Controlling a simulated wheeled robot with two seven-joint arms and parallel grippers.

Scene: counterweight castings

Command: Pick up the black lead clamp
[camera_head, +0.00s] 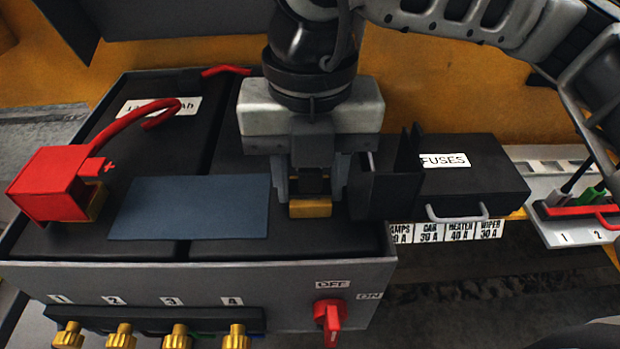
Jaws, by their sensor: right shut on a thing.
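My right gripper (311,190) comes down from above onto the front right of the battery box. Its fingers are shut on the black lead clamp (384,190). The clamp's dark boot shows just right of the fingers, and a brass piece (310,209) shows below them. The fingers and gripper body hide the clamp's middle. I cannot tell whether the clamp still touches the battery. My left gripper is not in view.
A red clamp (48,184) marked + sits at the left of the box. A blue-grey plate (190,207) lies on top. The fuse box (470,188) stands close on the right. Brass knobs (121,335) and a red switch (331,321) line the front.

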